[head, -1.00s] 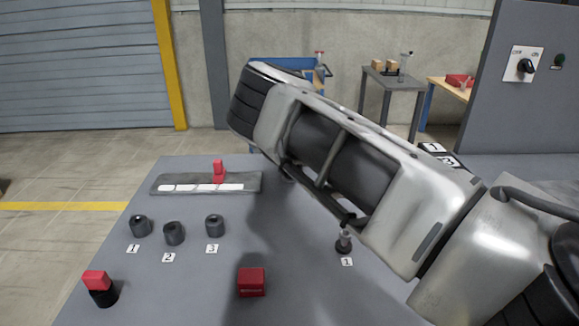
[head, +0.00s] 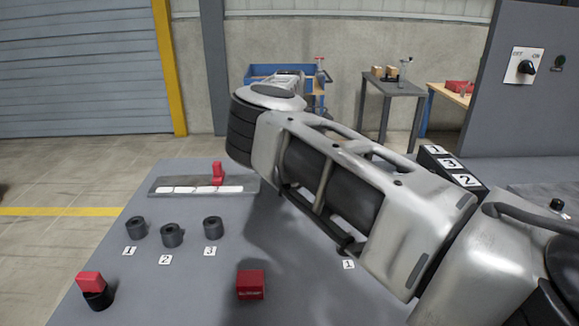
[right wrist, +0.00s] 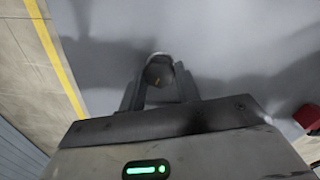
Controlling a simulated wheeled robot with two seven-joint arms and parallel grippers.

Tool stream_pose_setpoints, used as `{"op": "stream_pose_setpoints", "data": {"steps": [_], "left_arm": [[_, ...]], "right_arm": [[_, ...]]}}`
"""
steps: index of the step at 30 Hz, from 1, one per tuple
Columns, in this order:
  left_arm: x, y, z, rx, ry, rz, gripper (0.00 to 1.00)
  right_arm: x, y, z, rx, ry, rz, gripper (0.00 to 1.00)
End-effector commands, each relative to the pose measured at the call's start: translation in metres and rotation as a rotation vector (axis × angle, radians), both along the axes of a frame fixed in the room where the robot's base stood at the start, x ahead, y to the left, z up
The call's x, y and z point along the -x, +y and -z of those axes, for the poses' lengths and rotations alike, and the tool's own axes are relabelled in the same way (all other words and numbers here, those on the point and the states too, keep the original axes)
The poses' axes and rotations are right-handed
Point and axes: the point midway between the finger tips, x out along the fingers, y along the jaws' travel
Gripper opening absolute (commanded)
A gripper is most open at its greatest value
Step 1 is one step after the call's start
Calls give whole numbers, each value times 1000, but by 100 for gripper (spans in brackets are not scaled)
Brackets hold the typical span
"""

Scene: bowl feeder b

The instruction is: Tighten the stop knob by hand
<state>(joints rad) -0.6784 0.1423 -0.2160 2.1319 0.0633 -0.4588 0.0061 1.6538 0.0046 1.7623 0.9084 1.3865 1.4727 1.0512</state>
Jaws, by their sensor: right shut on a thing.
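In the right wrist view, my right gripper (right wrist: 160,88) is shut on a dark round knob (right wrist: 159,71) with a lighter rim, above the grey tabletop. I take it for the stop knob. The fingers lie on both sides of it, so its lower part is hidden. In the head view, my right arm crosses the middle of the picture and hides the right gripper and the held knob. My left gripper is in neither view.
The grey table (head: 212,275) carries several things: a plate (head: 165,188) with a red slider (head: 217,173), black rings with labels 1 to 3 (head: 172,236), a red block (head: 250,284) and a red-topped black knob (head: 93,291). A numbered black block (head: 452,167) stands right of my arm.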

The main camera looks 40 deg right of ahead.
Motion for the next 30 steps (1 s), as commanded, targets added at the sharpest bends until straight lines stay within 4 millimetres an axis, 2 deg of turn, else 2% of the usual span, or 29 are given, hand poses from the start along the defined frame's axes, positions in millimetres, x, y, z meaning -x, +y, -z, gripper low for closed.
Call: {"op": "stream_pose_setpoints", "data": {"steps": [19,20,21,22,30], "left_arm": [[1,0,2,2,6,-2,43],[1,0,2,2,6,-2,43],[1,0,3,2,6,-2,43],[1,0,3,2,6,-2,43],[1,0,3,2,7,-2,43]], "right_arm": [[-1,0,-2,2,-3,46,10],[-1,0,-2,3,-4,46,41],[-1,0,-2,2,-3,46,52],[-1,0,-2,2,-3,46,55],[-1,0,-1,1,-2,46,55]]}}
